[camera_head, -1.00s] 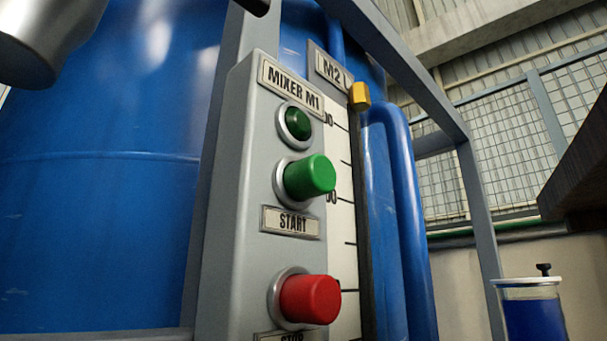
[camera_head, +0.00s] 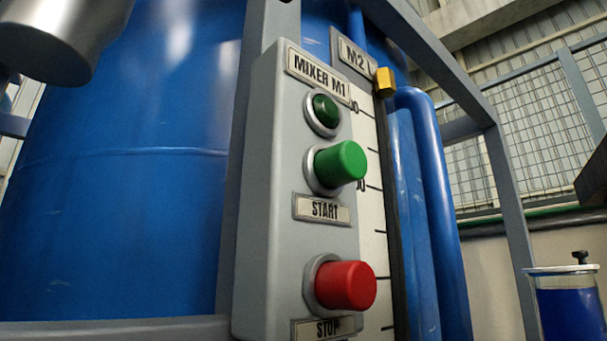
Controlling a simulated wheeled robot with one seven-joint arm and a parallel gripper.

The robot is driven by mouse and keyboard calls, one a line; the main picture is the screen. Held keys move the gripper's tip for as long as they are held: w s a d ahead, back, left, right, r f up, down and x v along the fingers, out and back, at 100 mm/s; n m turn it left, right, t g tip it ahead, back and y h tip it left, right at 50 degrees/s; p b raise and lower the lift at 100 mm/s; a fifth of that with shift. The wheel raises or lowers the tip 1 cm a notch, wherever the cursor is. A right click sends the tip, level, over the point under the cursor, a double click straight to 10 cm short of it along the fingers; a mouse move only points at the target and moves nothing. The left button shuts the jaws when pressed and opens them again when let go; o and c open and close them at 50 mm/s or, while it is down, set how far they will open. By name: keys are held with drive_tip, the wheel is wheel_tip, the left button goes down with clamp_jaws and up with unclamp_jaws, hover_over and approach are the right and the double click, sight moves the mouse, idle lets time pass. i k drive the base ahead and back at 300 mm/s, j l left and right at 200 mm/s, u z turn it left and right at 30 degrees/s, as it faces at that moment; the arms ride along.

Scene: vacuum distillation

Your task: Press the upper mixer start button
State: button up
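The mixer control box (camera_head: 262,200) is a grey upright panel labelled "MIXER M1" in the middle of the head view. The green start button (camera_head: 341,163) sticks out of it above a "START" plate (camera_head: 323,210). A dark green lamp (camera_head: 325,111) sits above the button and looks unlit. The red stop button (camera_head: 345,286) is below, over a "STOP" plate (camera_head: 323,328). My gripper is not in view. A metallic cylindrical part, which seems to be my arm, shows at the top left, well apart from the box.
A large blue tank (camera_head: 125,190) stands behind the box. A grey frame post (camera_head: 515,235), a blue pipe (camera_head: 440,210) and a scale with a yellow marker (camera_head: 385,82) are to the right. A vessel of blue liquid (camera_head: 570,312) is at lower right.

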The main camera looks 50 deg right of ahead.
sight(343, 163)
drive_tip(key=k+l+z, duration=0.1)
drive_tip(key=k+l, duration=0.45)
drive_tip(key=l, duration=0.25)
drive_tip(key=k+l+z, duration=0.15)
drive_tip(key=l, duration=0.3)
drive_tip(key=k, duration=0.1)
